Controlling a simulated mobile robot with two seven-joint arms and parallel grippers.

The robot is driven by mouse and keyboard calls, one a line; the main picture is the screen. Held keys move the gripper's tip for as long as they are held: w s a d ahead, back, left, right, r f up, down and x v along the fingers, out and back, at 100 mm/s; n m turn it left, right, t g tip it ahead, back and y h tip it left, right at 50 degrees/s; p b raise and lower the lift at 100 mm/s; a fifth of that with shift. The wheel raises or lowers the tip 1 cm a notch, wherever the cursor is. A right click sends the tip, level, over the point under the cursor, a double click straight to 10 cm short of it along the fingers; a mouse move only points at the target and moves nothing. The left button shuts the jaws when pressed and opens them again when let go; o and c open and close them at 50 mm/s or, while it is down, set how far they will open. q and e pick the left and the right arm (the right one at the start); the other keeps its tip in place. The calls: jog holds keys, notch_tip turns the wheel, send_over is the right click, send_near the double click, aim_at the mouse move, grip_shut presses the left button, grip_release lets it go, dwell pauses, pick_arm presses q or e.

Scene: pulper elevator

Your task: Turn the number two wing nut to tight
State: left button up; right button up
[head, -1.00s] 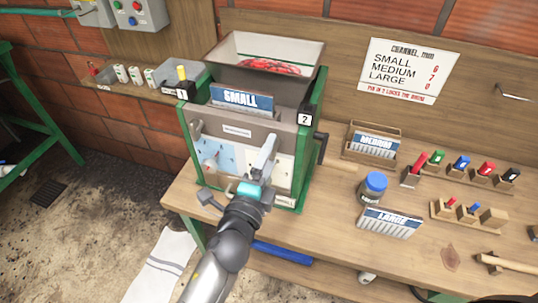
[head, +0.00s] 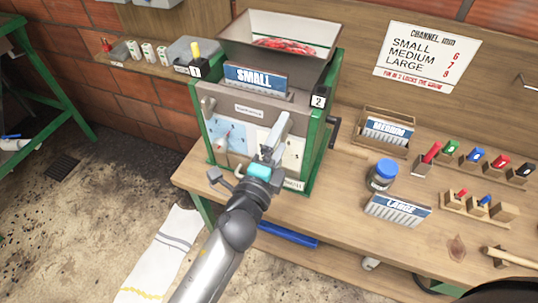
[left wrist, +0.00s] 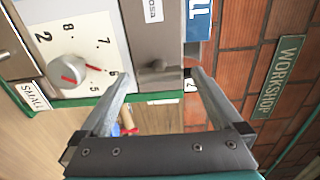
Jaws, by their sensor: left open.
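The green-framed pulper (head: 312,160) stands on the bench, with a black "2" label (head: 318,101) at its upper right front corner. In the left wrist view a small grey metal nut (left wrist: 155,72) sits on the grey panel near a "2" label (left wrist: 190,85). How far it is turned I cannot tell. My left gripper (head: 276,138) is open before the right half of the pulper front and hides the nut in the head view. In the left wrist view my left gripper (left wrist: 160,76) has its fingertips on either side of the nut, with no clear contact. My right gripper is out of view.
A dial knob (left wrist: 67,70) with a red pointer is beside the nut, on a white plate marked 2. Another grey nut (head: 208,104) is at the panel's upper left. A blue-lidded jar (head: 382,175) and the LARGE comb (head: 398,209) stand right of the pulper.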

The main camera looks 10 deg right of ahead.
pick_arm(q)
jog(key=b+v, duration=0.2)
jog(key=v, duration=1.3)
jog(key=shift+w, duration=0.1)
jog(key=s+a+f+n+g+y+b, duration=0.1)
jog(key=a+f+n+g+y+b, duration=0.2)
jog(key=f, duration=1)
jog(key=a+f+n+g+y+b, duration=0.1)
jog(key=a+f+n+b, duration=0.3)
jog(key=f, duration=0.9)
jog(key=s+a+f+n+g+y+b, duration=0.1)
jog(key=a+f+n+g+y, duration=0.2)
jog(key=f, duration=0.9)
jog(key=s+a+f+n+g+y+b, duration=0.1)
jog(key=s+a+f+n+g+b, duration=0.2)
jog(key=s+f, duration=0.9)
jog(key=s+a+f+n+g+y+b, duration=0.2)
jog(key=s+a+f+n+g+b, duration=0.2)
jog(key=s+a+f+n, duration=0.5)
jog(key=s+f, duration=0.3)
jog(key=f, duration=0.1)
jog(key=shift+f+n+b, duration=0.3)
jog(key=shift+f+b, duration=0.05)
jog(key=shift+f, duration=0.05)
